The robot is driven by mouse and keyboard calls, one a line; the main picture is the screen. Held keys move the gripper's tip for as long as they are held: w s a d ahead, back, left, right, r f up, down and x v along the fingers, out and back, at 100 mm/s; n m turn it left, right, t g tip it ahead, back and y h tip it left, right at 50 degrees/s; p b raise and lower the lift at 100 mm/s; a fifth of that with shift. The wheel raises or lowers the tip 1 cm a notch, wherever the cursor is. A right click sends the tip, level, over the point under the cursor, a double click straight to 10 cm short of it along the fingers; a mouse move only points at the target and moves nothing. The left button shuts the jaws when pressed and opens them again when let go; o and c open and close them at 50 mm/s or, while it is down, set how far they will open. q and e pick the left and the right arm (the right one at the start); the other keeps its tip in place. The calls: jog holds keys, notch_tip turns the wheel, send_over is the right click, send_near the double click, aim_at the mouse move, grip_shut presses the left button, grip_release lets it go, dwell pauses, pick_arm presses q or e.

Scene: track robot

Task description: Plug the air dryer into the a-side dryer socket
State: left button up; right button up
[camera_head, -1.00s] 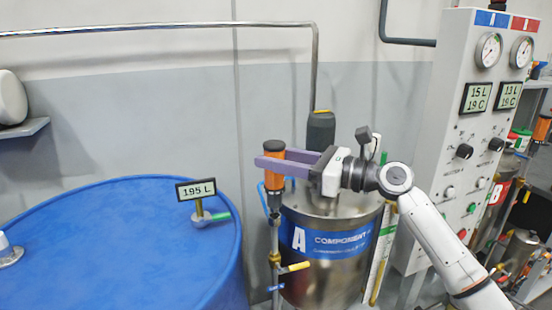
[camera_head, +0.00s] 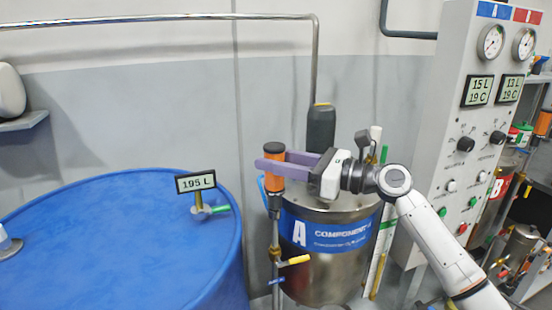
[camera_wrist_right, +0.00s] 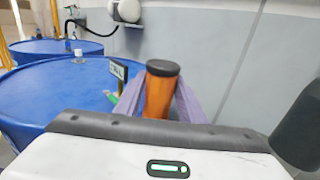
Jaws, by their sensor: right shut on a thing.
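The air dryer is an orange cylinder with a black cap (camera_head: 274,165), upright in the head view. My right gripper (camera_head: 272,168) is shut on it, with its purple fingers on either side. The dryer also shows between the fingers in the wrist view (camera_wrist_right: 158,92). Its lower end is in line with the top of a vertical pipe (camera_head: 275,235) in front of the steel tank marked A (camera_head: 325,270). I cannot tell whether the dryer is seated in the socket there. My left gripper is not in view.
A blue drum (camera_head: 120,245) with a 195 L display (camera_head: 196,182) stands left of the pipe. A yellow-handled valve (camera_head: 293,260) is on the pipe below the dryer. A control panel (camera_head: 470,145) stands right. Another orange cylinder (camera_head: 542,124) is at the far right.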

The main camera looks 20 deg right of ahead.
jog(key=shift+f, duration=0.35)
jog(key=o, duration=1.2)
jog(key=b+v, duration=0.2)
jog(key=v, duration=0.8)
jog(key=shift+s+d, duration=0.1)
